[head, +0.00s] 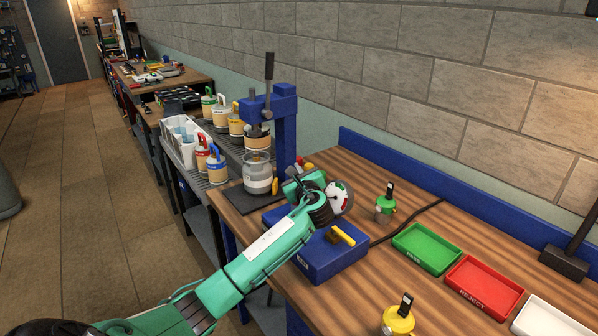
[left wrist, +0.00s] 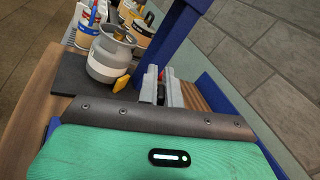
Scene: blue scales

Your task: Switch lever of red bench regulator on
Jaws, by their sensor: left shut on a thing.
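The red bench regulator is mostly hidden behind my left gripper. A bit of red (head: 308,166) shows just past the gripper in the head view, and a red part (left wrist: 162,75) shows between the fingers in the left wrist view. My left gripper (head: 297,175) reaches over the blue box on the bench. Its grey fingers (left wrist: 162,91) are shut on a small dark piece that looks like the regulator's lever. The lever's exact position cannot be made out. My right gripper is not in view.
A green regulator (head: 385,206) and a yellow regulator (head: 398,321), both with black levers, stand nearby. A blue box (head: 325,258) with a yellow handle lies below my arm. A blue press (head: 286,125) stands behind. Green (head: 427,246), red (head: 482,283) and white trays lie right.

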